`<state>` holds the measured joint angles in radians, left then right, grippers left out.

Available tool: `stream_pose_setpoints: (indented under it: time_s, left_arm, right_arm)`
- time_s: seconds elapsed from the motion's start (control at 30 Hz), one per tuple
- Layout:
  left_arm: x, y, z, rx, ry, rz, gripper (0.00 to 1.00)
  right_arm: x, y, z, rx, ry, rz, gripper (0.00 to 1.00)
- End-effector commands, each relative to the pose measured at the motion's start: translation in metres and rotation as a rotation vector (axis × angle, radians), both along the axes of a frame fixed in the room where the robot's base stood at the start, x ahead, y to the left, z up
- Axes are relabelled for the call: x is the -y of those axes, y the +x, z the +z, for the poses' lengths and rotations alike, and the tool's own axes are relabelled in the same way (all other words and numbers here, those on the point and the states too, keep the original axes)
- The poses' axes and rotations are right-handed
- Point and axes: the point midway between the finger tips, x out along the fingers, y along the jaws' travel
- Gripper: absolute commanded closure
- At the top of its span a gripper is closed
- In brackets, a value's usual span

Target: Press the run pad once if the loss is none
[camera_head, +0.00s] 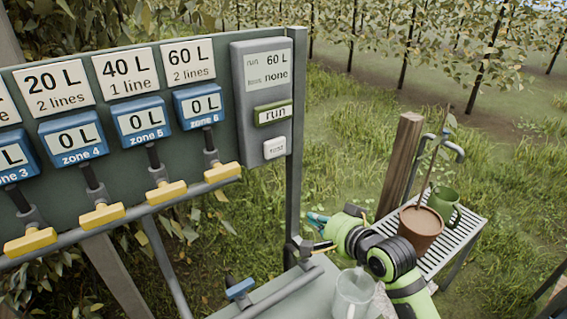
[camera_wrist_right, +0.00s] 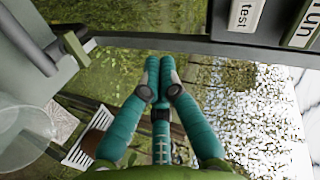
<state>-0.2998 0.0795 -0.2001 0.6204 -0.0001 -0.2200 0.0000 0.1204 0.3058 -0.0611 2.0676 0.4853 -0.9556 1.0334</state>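The grey control box (camera_head: 262,58) is fixed at the right end of the dark panel. Its display (camera_head: 266,70) reads run 60 L and, below a small blurred label, none. The run pad (camera_head: 273,113) has a green surround, and the pale test pad (camera_head: 274,147) sits below it. In the right wrist view the run pad (camera_wrist_right: 302,22) and test pad (camera_wrist_right: 245,14) show at the upper right. My right gripper (camera_head: 316,218) is below and right of the box, apart from both pads. Its teal fingers (camera_wrist_right: 159,75) are closed together and empty. My left gripper is out of view.
Blue zone displays reading 0 L, such as zone 6 (camera_head: 200,105), and yellow valve handles (camera_head: 221,172) line the panel. A clear jug (camera_head: 354,295) stands near my right arm. A slatted bench (camera_head: 467,232) holds a brown pot (camera_head: 421,228) and green mug (camera_head: 443,202).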

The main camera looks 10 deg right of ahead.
Motion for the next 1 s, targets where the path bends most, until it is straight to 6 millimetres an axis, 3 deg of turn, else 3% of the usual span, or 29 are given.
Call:
stream_pose_setpoints:
  time_s: [0.03,0.1,0.2,0.3,0.43,0.8,1.0]
  left_arm:
    - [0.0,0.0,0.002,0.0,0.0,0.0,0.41]
    - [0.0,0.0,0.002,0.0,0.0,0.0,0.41]
    - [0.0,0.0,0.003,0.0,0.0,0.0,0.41]
    - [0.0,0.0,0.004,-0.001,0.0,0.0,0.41]
    - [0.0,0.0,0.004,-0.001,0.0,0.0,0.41]
    - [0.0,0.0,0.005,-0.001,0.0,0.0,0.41]
    - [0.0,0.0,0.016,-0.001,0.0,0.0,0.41]
  right_arm:
    - [0.003,0.015,0.039,0.056,0.097,-0.018,1.0]
    - [0.004,0.028,0.081,0.107,0.231,-0.033,1.0]
    - [0.007,0.037,0.126,0.156,0.379,-0.037,1.0]
    - [0.009,0.042,0.155,0.185,0.474,-0.033,1.0]
    - [0.009,0.043,0.171,0.199,0.531,-0.029,1.0]
    - [0.009,0.045,0.172,0.199,0.535,-0.029,1.0]
    - [0.0,0.065,0.175,0.195,0.538,-0.029,1.0]
